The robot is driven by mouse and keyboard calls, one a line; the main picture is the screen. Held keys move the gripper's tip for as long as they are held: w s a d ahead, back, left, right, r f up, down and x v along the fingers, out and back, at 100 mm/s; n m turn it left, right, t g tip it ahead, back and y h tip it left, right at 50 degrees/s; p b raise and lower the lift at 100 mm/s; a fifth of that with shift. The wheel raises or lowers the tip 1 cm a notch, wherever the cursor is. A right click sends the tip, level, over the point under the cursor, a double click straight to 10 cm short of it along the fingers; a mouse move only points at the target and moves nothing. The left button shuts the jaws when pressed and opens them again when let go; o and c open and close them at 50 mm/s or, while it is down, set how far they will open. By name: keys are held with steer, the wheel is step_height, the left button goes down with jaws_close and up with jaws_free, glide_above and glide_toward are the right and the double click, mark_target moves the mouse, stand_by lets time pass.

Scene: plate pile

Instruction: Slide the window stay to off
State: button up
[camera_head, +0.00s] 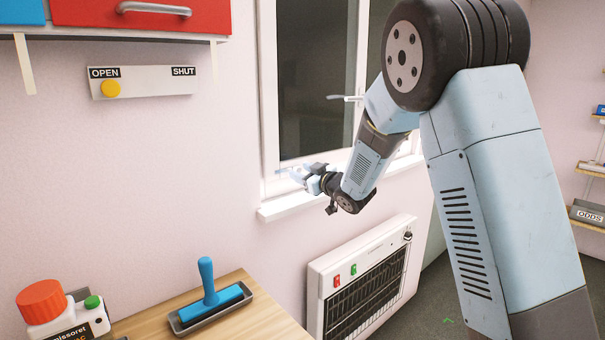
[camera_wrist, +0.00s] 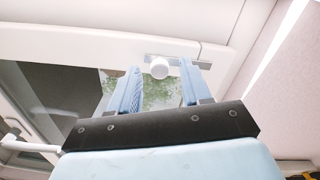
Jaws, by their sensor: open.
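My gripper (camera_head: 298,174) is at the lower left of the window frame in the head view. In the wrist view its two blue fingers (camera_wrist: 160,76) are open and empty. A round white knob (camera_wrist: 159,68) on a short grey strip (camera_wrist: 182,61) shows between the fingertips, on the white window frame. I cannot tell whether the fingers touch it, and no label shows on it. In the head view the knob is too small or hidden to make out. A wall slider plate (camera_head: 145,82) marked OPEN and SHUT has its yellow knob (camera_head: 111,89) at the OPEN end.
The window (camera_head: 315,75) has a white handle (camera_head: 345,97) and a sill (camera_head: 290,206). A heater (camera_head: 322,290) stands below. A wooden worktop (camera_head: 265,322) holds a blue-handled tool in a tray (camera_head: 243,301) and a white bottle (camera_head: 75,325). A red cabinet (camera_head: 200,18) hangs upper left.

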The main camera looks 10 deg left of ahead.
steer(key=shift+w+a, duration=0.15)
jaws_close()
stand_by(0.4)
